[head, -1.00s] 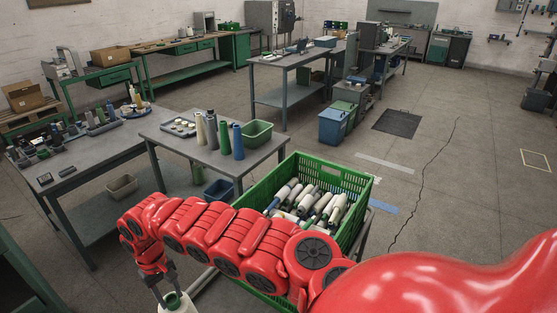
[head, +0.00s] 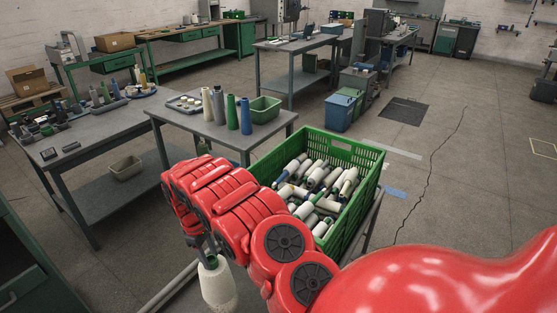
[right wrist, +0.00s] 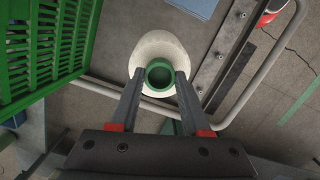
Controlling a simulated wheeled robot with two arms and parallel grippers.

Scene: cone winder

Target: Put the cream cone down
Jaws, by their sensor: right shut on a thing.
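The cream cone (head: 218,287) hangs below my right gripper (head: 210,261) at the bottom of the head view, left of the green crate. In the right wrist view the cone (right wrist: 160,40) is seen from its tube end, with a green tube inside the pale yarn. The right gripper's fingers (right wrist: 160,78) are shut on that tube end. The cone is held in the air, clear of the crate and the table. My left gripper is not in view.
A green crate (head: 345,150) holds several loose cones. Behind it, a grey table (head: 185,118) carries several upright cones, a tray (head: 186,104) and a green bin (head: 265,109). The table's front part is mostly bare.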

